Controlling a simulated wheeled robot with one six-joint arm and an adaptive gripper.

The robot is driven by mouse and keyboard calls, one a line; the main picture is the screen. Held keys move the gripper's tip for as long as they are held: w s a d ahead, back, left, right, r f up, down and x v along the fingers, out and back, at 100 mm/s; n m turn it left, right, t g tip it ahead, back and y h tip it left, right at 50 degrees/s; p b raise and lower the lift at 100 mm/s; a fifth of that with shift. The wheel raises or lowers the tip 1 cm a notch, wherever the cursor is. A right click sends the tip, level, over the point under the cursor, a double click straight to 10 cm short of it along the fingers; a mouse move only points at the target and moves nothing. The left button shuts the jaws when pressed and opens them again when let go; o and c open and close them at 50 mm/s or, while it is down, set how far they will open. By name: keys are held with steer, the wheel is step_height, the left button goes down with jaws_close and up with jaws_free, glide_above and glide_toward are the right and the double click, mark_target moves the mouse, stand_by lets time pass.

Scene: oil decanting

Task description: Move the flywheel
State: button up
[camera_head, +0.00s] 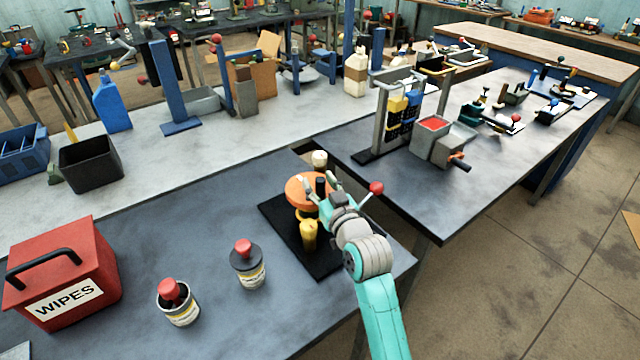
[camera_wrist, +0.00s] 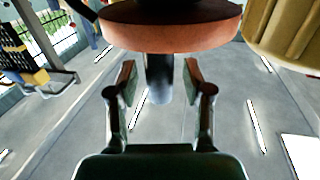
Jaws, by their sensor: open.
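The flywheel, an orange disc (camera_head: 298,190), sits above a black base plate (camera_head: 290,250) on the dark near table, with a dark post at its centre. In the wrist view the flywheel's orange rim (camera_wrist: 175,38) fills the top. A grey-blue cylinder (camera_wrist: 158,80) hangs below it in the picture, between the fingers. My gripper (camera_head: 322,194) is at the flywheel's right side and partly hides it. In the wrist view my gripper (camera_wrist: 158,74) is open, a finger on each side of the cylinder. I cannot tell if they touch.
A yellow part (camera_head: 309,236) stands on the plate's near side. A red-balled lever (camera_head: 376,188) is close right of my gripper. Two red-capped bottles (camera_head: 250,266) (camera_head: 178,303) and a red WIPES box (camera_head: 70,268) stand left. The tabletop between is clear.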

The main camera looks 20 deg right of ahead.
mark_target(327, 187)
steer(key=shift+c, duration=0.2)
jaws_close()
steer(key=shift+d+n+y, duration=0.2)
steer(key=shift+n+y, duration=0.2)
steer(key=shift+y, duration=0.2)
steer(key=shift+w+d+y, duration=0.1)
steer(key=shift+y, duration=0.2)
steer(key=shift+w+d+n+g+y, duration=0.2)
steer(key=shift+n+g+y, duration=0.2)
steer(key=shift+n+y, duration=0.45)
steer(key=shift+w+d+n+g+y, duration=0.15)
steer(key=shift+n+g+y, duration=0.35)
steer(key=shift+y, duration=0.5)
steer(key=shift+w+d+n+g+y, duration=0.1)
steer(key=shift+d+n+g+y, duration=0.2)
steer(key=shift+n+y, duration=0.55)
steer(key=y, duration=0.1)
steer(key=n+g+y, duration=0.2)
steer(key=shift+w+d, duration=0.25)
steer(key=shift+w, duration=0.1)
steer(key=shift+w+d+n+g+y, duration=0.1)
steer(key=shift+w+n+g+y, duration=0.15)
steer(key=shift+n+g+y, duration=0.75)
steer(key=shift+w+d+n+g+y, duration=0.1)
steer(key=shift+w+n+g+y, duration=0.15)
steer(key=shift+n+g+y, duration=0.75)
steer(key=shift+g, duration=0.3)
